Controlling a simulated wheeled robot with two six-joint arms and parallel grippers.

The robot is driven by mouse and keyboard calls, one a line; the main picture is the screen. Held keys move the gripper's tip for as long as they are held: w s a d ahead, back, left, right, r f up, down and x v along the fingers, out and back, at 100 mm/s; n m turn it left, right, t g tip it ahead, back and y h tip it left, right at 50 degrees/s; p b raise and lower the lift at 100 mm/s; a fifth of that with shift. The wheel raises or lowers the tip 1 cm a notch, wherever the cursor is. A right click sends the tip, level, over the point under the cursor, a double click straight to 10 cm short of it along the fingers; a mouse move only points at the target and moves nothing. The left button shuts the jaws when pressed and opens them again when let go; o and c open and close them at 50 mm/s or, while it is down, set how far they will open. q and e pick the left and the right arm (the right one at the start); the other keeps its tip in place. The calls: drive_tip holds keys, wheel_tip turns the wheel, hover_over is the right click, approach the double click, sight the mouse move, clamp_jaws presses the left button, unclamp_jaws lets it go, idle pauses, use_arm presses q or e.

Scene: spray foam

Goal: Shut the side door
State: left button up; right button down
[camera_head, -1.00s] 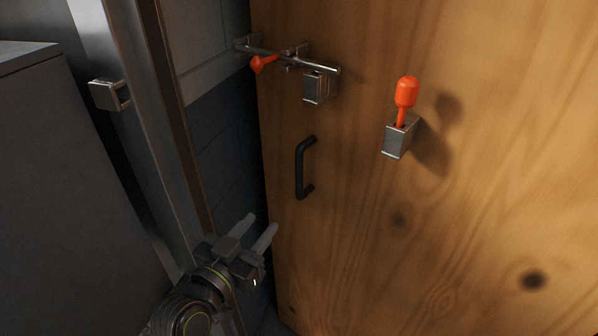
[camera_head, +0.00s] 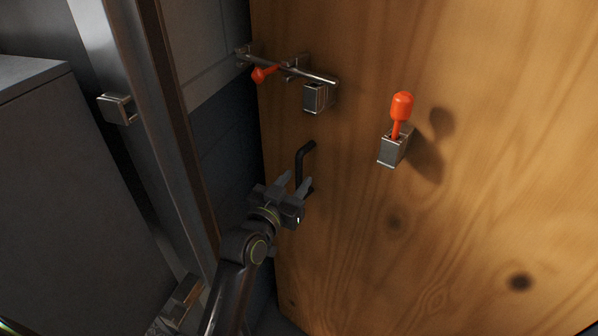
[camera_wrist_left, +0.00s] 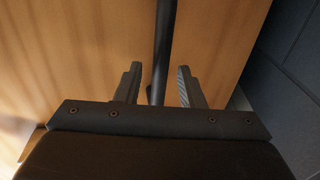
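The side door is a wooden panel (camera_head: 470,230) filling the right of the head view. It stands ajar, with a dark gap between its left edge and the frame. A black handle (camera_head: 300,160) is fixed to the door, its lower part hidden by my gripper. My left gripper (camera_head: 294,184) is at the handle. In the left wrist view the handle bar (camera_wrist_left: 163,50) runs between the two open fingers (camera_wrist_left: 160,85), with space on both sides. A metal bolt (camera_head: 310,70) with an orange knob (camera_head: 262,74) sits above the handle. My right gripper is out of view.
An orange-tipped lever (camera_head: 401,110) stands up from a metal bracket on the door, right of the handle. A metal catch (camera_head: 118,109) is on the door frame (camera_head: 160,120). A grey cabinet (camera_head: 60,200) stands at the left.

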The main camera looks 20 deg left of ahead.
use_arm(q)
drive_tip(key=shift+w+d, duration=0.15)
drive_tip(key=shift+w, duration=1.1)
clamp_jaws()
